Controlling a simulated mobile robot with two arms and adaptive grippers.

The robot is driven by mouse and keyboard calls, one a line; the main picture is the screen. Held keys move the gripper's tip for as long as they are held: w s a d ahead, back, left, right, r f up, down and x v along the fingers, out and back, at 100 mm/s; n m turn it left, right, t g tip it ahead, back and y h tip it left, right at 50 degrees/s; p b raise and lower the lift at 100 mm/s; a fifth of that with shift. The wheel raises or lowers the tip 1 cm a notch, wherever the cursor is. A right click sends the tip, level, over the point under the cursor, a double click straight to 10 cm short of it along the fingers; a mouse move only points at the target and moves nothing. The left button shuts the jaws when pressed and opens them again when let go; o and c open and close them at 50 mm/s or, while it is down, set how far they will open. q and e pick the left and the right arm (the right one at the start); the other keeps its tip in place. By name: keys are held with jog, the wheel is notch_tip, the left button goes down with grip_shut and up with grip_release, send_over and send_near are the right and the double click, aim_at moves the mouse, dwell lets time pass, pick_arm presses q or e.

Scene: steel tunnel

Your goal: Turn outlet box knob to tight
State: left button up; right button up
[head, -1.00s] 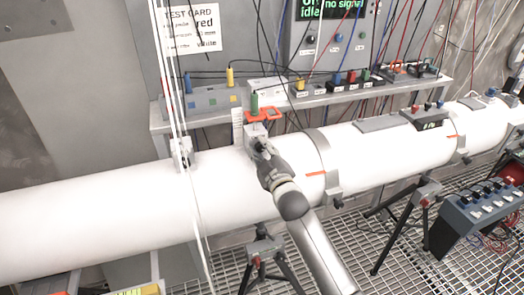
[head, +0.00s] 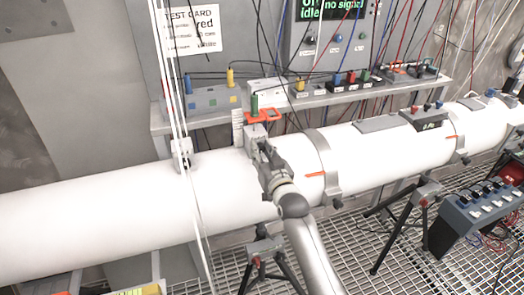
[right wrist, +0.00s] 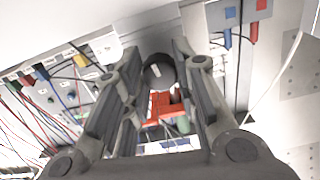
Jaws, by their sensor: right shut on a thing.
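The outlet box (head: 256,131) is a small grey box on top of the white pipe (head: 90,215), near the middle of the head view. My right gripper (head: 264,150) is at its near face, its arm coming up from below. In the right wrist view the dark round knob (right wrist: 158,72) with a pale pointer mark sits between the two fingertips of my right gripper (right wrist: 153,62), which is shut on it. The pointer is tilted there. In the head view the gripper hides the knob. My left gripper is not in view.
An orange clip and a green plug (head: 254,104) stand just behind the box. A metal clamp band (head: 326,165) circles the pipe to the right. Thin white cables (head: 190,150) hang in front at left. A shelf of instruments (head: 420,87) runs behind the pipe.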

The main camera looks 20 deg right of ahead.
jog(key=shift+f+m, duration=0.15)
jog(key=shift+m, duration=0.45)
jog(key=o, duration=1)
jog(key=shift+o, duration=0.2)
jog(key=shift+s, duration=0.1)
jog(key=s, duration=1.2)
jog(key=shift+d, duration=0.2)
jog(key=shift+w, duration=0.1)
